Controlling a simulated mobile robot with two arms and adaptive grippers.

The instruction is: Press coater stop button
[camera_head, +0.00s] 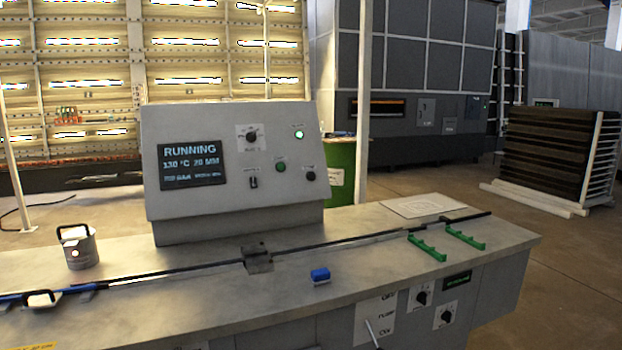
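A grey sloped control box (232,155) stands on the bench. Its dark display (191,164) reads RUNNING, 130 °C and 20 MM. Right of the display are a black rotary knob (252,137) on a white plate, a small dark switch (253,183), a lit green lamp (299,134), a green button (281,167) and a black round button (310,174). The small labels are too blurred to read, so I cannot tell which control is the stop button. Neither of my grippers is in view.
Knobs (422,298) and a lever (373,334) are on the bench front. A thin post (364,110) rises behind.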

